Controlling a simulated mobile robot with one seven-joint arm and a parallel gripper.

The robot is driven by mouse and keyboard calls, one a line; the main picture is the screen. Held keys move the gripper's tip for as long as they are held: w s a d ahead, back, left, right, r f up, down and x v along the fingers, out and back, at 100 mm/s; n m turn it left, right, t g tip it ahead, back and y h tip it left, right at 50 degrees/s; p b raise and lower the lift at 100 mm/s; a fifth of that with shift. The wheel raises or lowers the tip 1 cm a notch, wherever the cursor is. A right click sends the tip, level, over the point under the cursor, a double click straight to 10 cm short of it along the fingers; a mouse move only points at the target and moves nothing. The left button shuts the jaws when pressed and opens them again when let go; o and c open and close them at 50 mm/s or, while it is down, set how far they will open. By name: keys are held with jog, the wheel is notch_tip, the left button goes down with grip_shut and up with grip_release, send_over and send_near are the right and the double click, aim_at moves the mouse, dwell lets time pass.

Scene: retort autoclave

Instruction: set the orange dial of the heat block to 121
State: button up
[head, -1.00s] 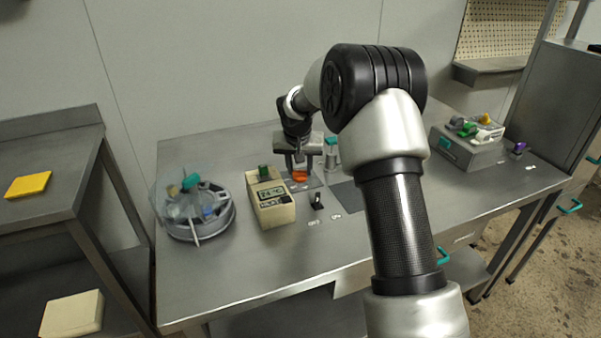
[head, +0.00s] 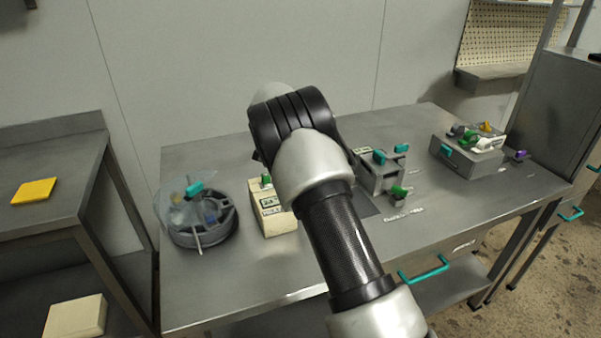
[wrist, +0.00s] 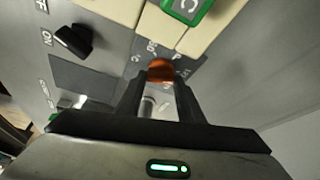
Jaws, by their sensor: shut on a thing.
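The orange dial (wrist: 160,70) sits between my fingertips in the wrist view, on a grey panel with pale printed marks around it. My gripper (wrist: 159,82) is shut on the dial, one finger on each side. The marks are too small and partly covered, so I cannot read the setting. A cream box with a display (head: 270,208) stands beside the panel and also shows at the top of the wrist view (wrist: 212,22). In the head view my own arm hides the dial and my gripper.
A black switch (wrist: 75,40) marked ON and OFF is close to my gripper. A round grey centrifuge-like drum (head: 203,228) stands left of the cream box. A grey device with a teal handle (head: 381,176) stands to the right. The front of the bench is clear.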

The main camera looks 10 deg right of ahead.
jog(key=shift+f+m, duration=0.1)
jog(key=shift+m, duration=0.3)
jog(key=o, duration=1.1)
jog(key=shift+c, duration=0.2)
jog(key=p+v, duration=0.3)
jog(key=v, duration=1.4)
jog(key=shift+w+a+r, duration=0.15)
jog(key=shift+w+r, duration=0.15)
